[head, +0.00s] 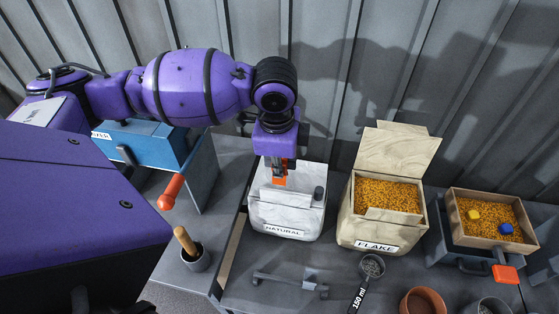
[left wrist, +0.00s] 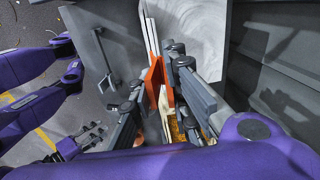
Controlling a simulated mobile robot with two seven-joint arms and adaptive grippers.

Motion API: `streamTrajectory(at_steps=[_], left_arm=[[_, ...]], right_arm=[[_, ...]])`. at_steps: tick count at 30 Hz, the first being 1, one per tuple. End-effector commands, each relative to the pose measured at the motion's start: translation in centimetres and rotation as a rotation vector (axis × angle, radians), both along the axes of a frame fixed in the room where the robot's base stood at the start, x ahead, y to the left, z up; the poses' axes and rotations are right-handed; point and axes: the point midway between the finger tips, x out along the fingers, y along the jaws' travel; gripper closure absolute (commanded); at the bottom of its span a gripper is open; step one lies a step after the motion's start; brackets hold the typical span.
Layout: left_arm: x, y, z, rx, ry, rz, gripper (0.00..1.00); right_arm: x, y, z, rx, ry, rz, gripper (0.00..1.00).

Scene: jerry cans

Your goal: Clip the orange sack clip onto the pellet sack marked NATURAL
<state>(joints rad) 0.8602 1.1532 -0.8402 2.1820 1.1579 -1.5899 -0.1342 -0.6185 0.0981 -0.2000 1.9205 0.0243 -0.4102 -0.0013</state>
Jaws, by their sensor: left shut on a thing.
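The pellet sack marked NATURAL (head: 284,216) is pale and stands upright on the table, left of the box marked FLAKE. My left gripper (head: 279,166) points down over the sack's top and is shut on the orange sack clip (head: 279,181). In the left wrist view the clip (left wrist: 156,82) lies between the fingers of my left gripper (left wrist: 160,92), close to pale sheet edges. Whether the clip grips the sack cannot be told. A grey-fingered hand that looks like my right gripper (left wrist: 92,134) shows small at the left wrist view's lower left.
A tray of pellets (head: 465,233) is farther right. A scoop marked 150 ml (head: 366,280) and a grey bracket (head: 290,281) lie in front. A blue sealer (head: 150,145) and a cup (head: 196,258) are left.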

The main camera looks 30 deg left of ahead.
Motion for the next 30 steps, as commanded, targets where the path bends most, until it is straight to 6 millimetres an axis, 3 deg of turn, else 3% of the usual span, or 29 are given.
streamTrajectory(at_steps=[12,23,30], left_arm=[[-0.1,0.0,-3.9,0.001,0.004,0.000,1.00],[0.1,0.0,-4.5,-0.001,-0.006,0.006,1.00],[0.0,0.0,-4.8,0.000,-0.002,0.006,1.00]], right_arm=[[-0.4,0.1,-0.5,0.002,0.008,-0.001,0.60],[0.7,0.2,0.6,0.003,-0.017,-0.001,0.60],[0.3,0.5,0.1,0.006,-0.004,0.003,0.60]])
